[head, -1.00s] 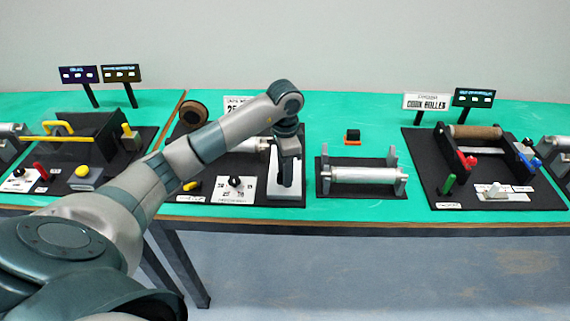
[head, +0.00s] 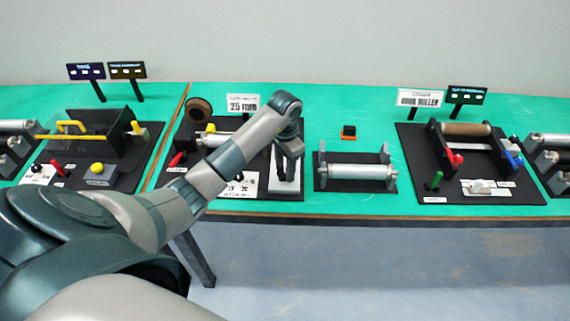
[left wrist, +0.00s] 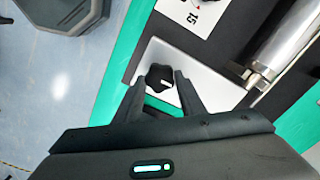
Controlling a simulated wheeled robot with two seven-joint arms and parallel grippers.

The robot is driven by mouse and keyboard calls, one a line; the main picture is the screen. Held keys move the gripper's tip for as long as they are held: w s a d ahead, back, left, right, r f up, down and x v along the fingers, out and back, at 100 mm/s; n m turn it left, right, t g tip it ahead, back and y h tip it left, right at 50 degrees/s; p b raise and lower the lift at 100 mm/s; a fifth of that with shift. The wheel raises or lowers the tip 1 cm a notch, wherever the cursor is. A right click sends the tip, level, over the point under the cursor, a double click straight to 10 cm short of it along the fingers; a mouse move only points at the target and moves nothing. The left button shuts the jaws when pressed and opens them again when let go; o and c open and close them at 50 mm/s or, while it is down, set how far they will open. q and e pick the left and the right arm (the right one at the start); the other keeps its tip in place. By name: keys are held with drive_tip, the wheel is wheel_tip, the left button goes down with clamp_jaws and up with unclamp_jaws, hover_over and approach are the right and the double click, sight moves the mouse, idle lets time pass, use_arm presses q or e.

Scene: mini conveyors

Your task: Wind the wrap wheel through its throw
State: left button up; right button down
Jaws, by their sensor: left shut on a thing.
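The wheel, a small black lobed knob (left wrist: 158,78) with a white mark, stands on a pale plate (left wrist: 205,80) in the left wrist view. My left gripper (left wrist: 160,84) has a finger on each side of it and is shut on it. In the head view my left gripper (head: 288,165) reaches down over the pale plate (head: 285,188) at the right end of a black station board. The knob is hidden there by the gripper. My right gripper is not in view.
A dial card (left wrist: 197,12) and a silver roller (left wrist: 285,45) lie close to the knob. A separate roller stand (head: 360,172) is to the right, a cork roller station (head: 465,131) farther right. A sign (head: 243,103) stands behind. Green table shows between the boards.

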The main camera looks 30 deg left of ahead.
use_arm(q)
drive_tip(key=shift+w+r, duration=0.1)
drive_tip(key=shift+r, duration=0.05)
drive_tip(key=o, duration=1)
drive_tip(key=shift+o, duration=0.2)
drive_tip(key=shift+a, duration=0.1)
